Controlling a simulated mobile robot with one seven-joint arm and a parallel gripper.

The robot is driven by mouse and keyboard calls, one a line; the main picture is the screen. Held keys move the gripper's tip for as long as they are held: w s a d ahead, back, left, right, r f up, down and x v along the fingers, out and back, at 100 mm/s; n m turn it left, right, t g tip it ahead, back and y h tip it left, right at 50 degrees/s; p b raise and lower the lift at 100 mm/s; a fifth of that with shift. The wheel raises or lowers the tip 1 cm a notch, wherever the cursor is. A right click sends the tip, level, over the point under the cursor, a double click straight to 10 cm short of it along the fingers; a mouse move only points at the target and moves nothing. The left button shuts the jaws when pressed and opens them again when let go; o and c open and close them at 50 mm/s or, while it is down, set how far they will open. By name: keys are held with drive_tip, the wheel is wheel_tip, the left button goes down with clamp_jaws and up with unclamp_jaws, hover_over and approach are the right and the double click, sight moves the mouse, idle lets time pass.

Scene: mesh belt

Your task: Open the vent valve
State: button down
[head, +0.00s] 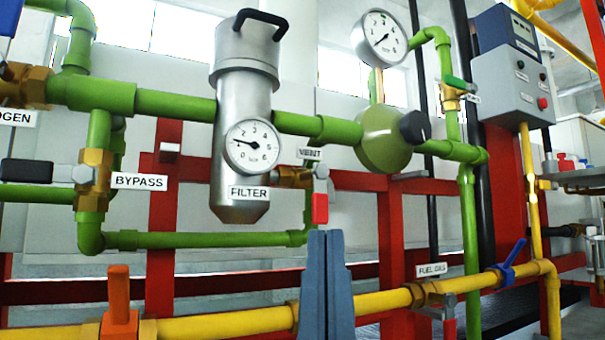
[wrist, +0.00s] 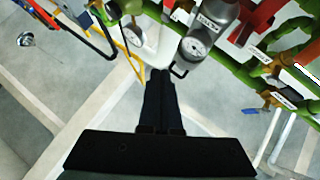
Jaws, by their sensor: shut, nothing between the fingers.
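The vent valve (head: 291,177) is a small brass valve just right of the filter, under a white VENT label (head: 310,153). Its red handle (head: 320,208) hangs straight down from the valve's right end. My gripper (head: 325,236) is shut and empty, fingers pointing up. Its fingertips show just below the red handle in the head view; whether they touch it I cannot tell. In the wrist view the shut fingers (wrist: 160,73) point toward the pipework, and I cannot make out the vent valve there.
The grey filter (head: 244,100) with a gauge stands left of the valve. A green pipe (head: 205,240) runs below it. The yellow pipe (head: 380,301) crosses low, with an orange handle (head: 119,295) and a blue handle (head: 514,254). Red frame bars (head: 390,230) stand behind.

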drive_tip(key=w+a+r+n+g+h+p, duration=0.3)
drive_tip(key=w+n+g+p, duration=0.5)
drive_tip(key=p, duration=2.2)
drive_tip(key=s+a+r+n+g+h+p, duration=0.1)
drive_tip(key=s+a+n+p, duration=0.4)
drive_tip(key=p, duration=1.3)
drive_tip(key=shift+s+a+r+n+g+p, duration=0.4)
drive_tip(key=shift+r+n, duration=0.2)
drive_tip(key=shift+n, duration=0.3)
drive_tip(key=shift+w, duration=0.15)
approach(321, 193)
drive_tip(key=w+a, duration=0.1)
drive_tip(key=w, duration=0.1)
drive_tip(key=w+a+f, duration=0.1)
drive_tip(key=w+a, duration=0.1)
drive_tip(key=shift+w+a+f+p, duration=0.1)
drive_tip(key=shift+w+a+p, duration=0.1)
drive_tip(key=shift+w+p, duration=0.1)
drive_tip(key=shift+w+d+f+p, duration=0.1)
drive_tip(key=shift+w+d, duration=0.2)
drive_tip(key=shift+d, duration=0.25)
drive_tip(key=shift+w+d+r+p, duration=0.1)
drive_tip(key=shift+w+d, duration=0.2)
drive_tip(key=shift+d, duration=0.25)
drive_tip(key=shift+w+d+f+p, duration=0.1)
drive_tip(key=shift+w+d, duration=0.2)
drive_tip(key=shift+d, duration=0.25)
